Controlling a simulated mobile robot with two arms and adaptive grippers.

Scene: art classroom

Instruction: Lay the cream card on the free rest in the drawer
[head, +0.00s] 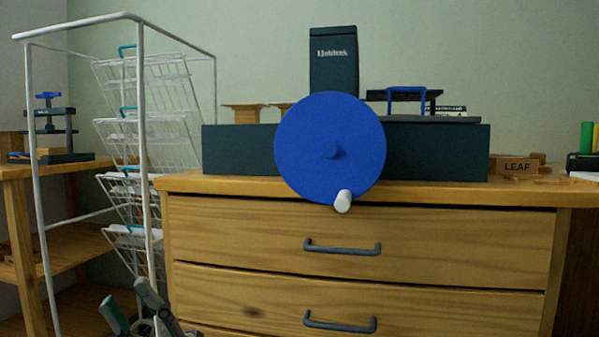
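The wooden chest has an upper drawer (450,240) and a lower drawer (450,295), both shut, with dark grey handles. Their insides are hidden, so no rest shows. I cannot make out a cream card.
A press with a blue wheel (300,150) stands on the chest top (230,184). A white rack (142,180) with several wire baskets stands at left, beside a wooden shelf table (85,166). A LEAF block (515,167) lies at right.

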